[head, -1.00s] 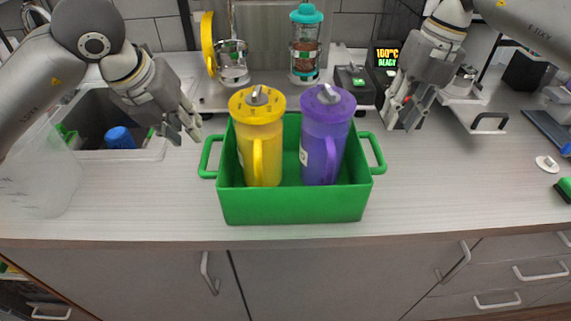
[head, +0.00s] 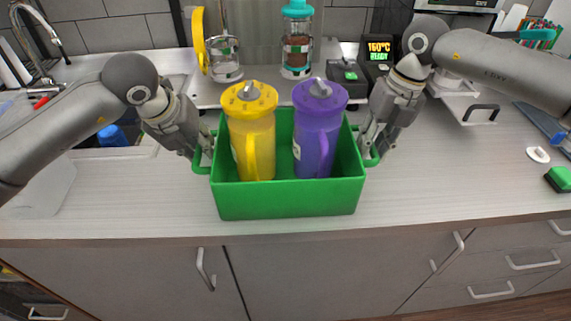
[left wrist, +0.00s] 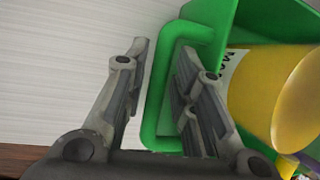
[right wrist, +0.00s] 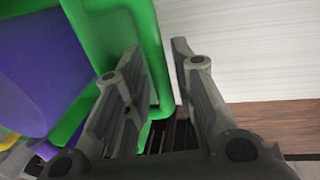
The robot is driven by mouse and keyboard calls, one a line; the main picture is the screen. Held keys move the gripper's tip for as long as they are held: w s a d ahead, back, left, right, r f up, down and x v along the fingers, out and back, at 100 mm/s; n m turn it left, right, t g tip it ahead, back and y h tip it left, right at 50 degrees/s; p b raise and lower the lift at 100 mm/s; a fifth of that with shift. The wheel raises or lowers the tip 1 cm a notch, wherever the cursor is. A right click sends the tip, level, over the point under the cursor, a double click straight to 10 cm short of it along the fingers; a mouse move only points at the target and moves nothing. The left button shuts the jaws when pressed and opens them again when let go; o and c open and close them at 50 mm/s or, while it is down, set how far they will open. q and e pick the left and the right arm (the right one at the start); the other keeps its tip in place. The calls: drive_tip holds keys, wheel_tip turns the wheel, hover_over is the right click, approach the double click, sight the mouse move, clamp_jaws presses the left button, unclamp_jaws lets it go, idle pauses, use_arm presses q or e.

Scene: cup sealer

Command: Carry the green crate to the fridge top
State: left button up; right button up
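The green crate (head: 290,198) stands on the counter near its front edge. It holds a yellow pitcher (head: 252,135) and a purple pitcher (head: 317,135), both upright. My left gripper (head: 203,155) is at the crate's left handle; in the left wrist view its open fingers (left wrist: 160,90) lie either side of the handle bar (left wrist: 161,85). My right gripper (head: 369,152) is at the right handle; in the right wrist view its open fingers (right wrist: 155,85) straddle the handle bar (right wrist: 158,75). The fridge is not recognisable in view.
The counter (head: 440,180) is clear beside the crate. Behind stand a glass jar with a teal lid (head: 297,45) and a machine with a lit display (head: 379,50). A sink with a blue item (head: 111,136) is at the left. A green-topped block (head: 560,178) lies far right.

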use_arm(q)
drive_tip(key=shift+w+f, duration=0.2)
drive_tip(key=shift+f, duration=0.25)
use_arm(e)
drive_tip(key=shift+a+f, duration=0.1)
drive_tip(key=shift+f, duration=0.4)
use_arm(q)
clamp_jaws()
use_arm(e)
clamp_jaws()
use_arm(q)
drive_tip(key=shift+w+r, duration=0.2)
drive_tip(key=shift+r, duration=0.1)
use_arm(e)
drive_tip(key=shift+w+r, duration=0.2)
drive_tip(key=shift+r, duration=0.05)
